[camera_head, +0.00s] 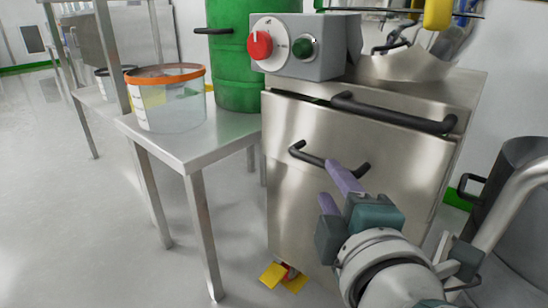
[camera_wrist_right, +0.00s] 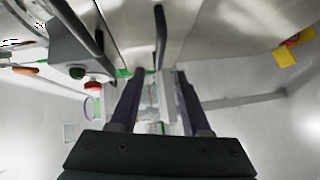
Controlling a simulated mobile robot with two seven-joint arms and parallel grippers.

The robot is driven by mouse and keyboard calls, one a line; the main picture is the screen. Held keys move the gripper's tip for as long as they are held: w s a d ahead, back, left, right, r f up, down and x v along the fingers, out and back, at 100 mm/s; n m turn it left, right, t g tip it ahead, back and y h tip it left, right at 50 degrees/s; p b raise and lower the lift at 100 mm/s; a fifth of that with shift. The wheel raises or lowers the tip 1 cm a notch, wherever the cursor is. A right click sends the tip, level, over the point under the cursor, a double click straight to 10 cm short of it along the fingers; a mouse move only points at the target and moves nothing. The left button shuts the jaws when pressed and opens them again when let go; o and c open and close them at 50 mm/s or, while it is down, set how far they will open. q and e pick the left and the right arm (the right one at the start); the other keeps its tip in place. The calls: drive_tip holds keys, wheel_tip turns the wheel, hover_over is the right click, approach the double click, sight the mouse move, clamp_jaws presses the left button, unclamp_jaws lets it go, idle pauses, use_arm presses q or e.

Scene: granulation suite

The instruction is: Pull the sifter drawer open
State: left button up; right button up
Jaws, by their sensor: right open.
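The sifter is a stainless steel cabinet with a front panel (camera_head: 360,140), which looks like the drawer front. A thin dark gap runs along the panel's top edge. A black bar handle (camera_head: 311,158) is on this panel; it also shows in the right wrist view (camera_wrist_right: 160,35). A longer black handle (camera_head: 395,115) sits above it. My right gripper (camera_head: 336,188) is open, its purple fingers close to the lower handle's right half. In the wrist view, my right gripper (camera_wrist_right: 158,75) has the handle lined up between its fingers; contact cannot be told. My left gripper is out of view.
A grey control box (camera_head: 303,68) with red and green knobs sits on top. A steel table (camera_head: 190,147) with a clear orange-rimmed tub (camera_head: 168,110) stands close on the left. A grey drum (camera_head: 515,160) stands at right. Floor at front left is clear.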

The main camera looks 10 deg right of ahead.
sight(319, 164)
drive_tip(key=w+b, duration=0.1)
drive_tip(key=w, duration=0.2)
drive_tip(key=w+b, duration=0.1)
drive_tip(key=w, duration=0.2)
drive_tip(key=w+d+f+b, duration=0.1)
drive_tip(key=w, duration=0.1)
drive_tip(key=shift+w+f, duration=0.1)
drive_tip(key=shift+w, duration=0.3)
drive_tip(key=shift+c, duration=0.2)
clamp_jaws()
idle(0.7)
